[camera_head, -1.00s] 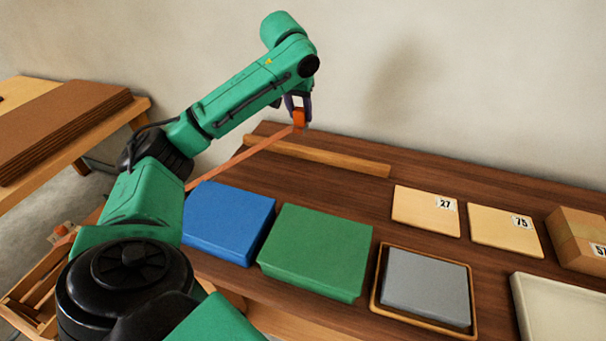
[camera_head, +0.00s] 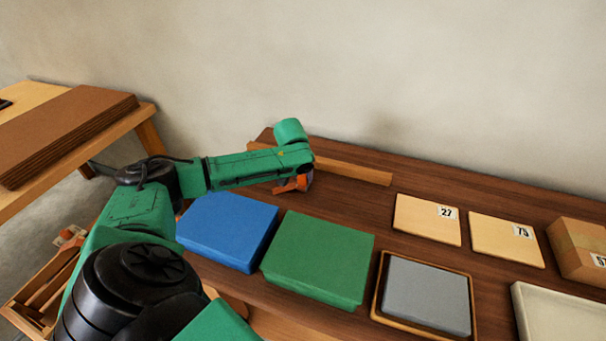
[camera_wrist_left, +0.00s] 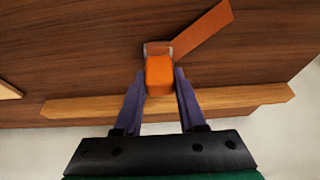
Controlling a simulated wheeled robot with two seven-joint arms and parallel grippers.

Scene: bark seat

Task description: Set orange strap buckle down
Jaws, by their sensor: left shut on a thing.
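The orange strap buckle (camera_wrist_left: 159,75) is between the two purple fingers of my left gripper (camera_wrist_left: 160,88) in the left wrist view, and the fingers are shut on it. Its orange strap (camera_wrist_left: 203,29) runs off to the upper right in that view. In the head view the left gripper (camera_head: 293,187) is low over the wooden table (camera_head: 345,208), behind the blue and green blocks, and the orange buckle (camera_head: 292,184) shows only in part under my wrist. Whether the buckle touches the table top is hard to tell. My right gripper is not in view.
A wooden strip (camera_head: 350,170) lies along the table's back edge, close to the gripper. A blue block (camera_head: 228,230), a green block (camera_head: 318,257) and a grey block in a tray (camera_head: 427,292) stand in front. Numbered boards (camera_head: 427,219) lie to the right.

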